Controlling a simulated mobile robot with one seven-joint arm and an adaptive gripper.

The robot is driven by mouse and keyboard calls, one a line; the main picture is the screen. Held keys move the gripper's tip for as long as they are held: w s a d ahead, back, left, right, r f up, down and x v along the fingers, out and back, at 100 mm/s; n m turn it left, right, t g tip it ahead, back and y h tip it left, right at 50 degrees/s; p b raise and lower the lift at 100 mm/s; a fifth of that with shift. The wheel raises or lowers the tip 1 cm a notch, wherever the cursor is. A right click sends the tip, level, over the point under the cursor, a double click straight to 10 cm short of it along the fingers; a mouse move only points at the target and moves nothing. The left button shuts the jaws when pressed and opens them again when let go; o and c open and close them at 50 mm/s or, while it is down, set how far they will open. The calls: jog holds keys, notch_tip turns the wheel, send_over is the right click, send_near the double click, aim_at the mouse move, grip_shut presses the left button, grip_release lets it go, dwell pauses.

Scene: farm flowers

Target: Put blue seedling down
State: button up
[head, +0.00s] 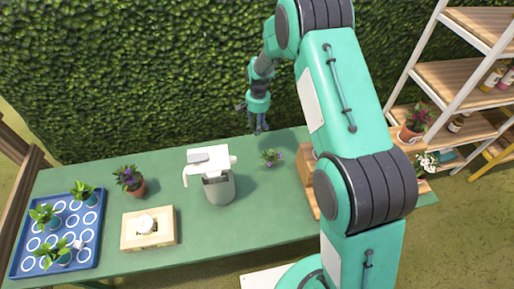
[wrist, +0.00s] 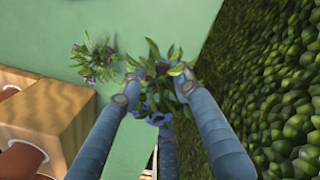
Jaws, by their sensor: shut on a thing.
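In the wrist view, my gripper (wrist: 163,82) is shut on the blue seedling (wrist: 168,66), with its fingers around the leafy plant. Green leaves and small blue flowers show between the fingers; its lower part is hidden. In the head view, my gripper (head: 258,127) points down above the back edge of the green table (head: 275,215), near the hedge, and the held seedling cannot be made out. Another small plant with purple flowers (head: 271,157) is on the table just in front of my gripper; it also shows in the wrist view (wrist: 95,59), apart from the fingers.
A wooden crate (head: 306,180) stands right of the small plant, partly behind my arm. Farther left are a potted purple plant (head: 130,181), a wooden block (head: 148,240) and a blue tray (head: 90,250) with several seedlings.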

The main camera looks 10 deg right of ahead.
jog(key=shift+f, duration=0.1)
jog(key=shift+f+b, duration=0.35)
jog(key=shift+f, duration=2.65)
jog(key=shift+f, duration=0.1)
jog(key=shift+f, duration=1.8)
jog(key=shift+f+b, duration=0.15)
jog(key=shift+b, duration=0.15)
jog(key=o, duration=1)
jog(key=shift+o, duration=0.2)
notch_tip(320, 180, up, 12)
jog(key=shift+w+d+r+p, duration=0.15)
jog(key=shift+p, duration=0.6)
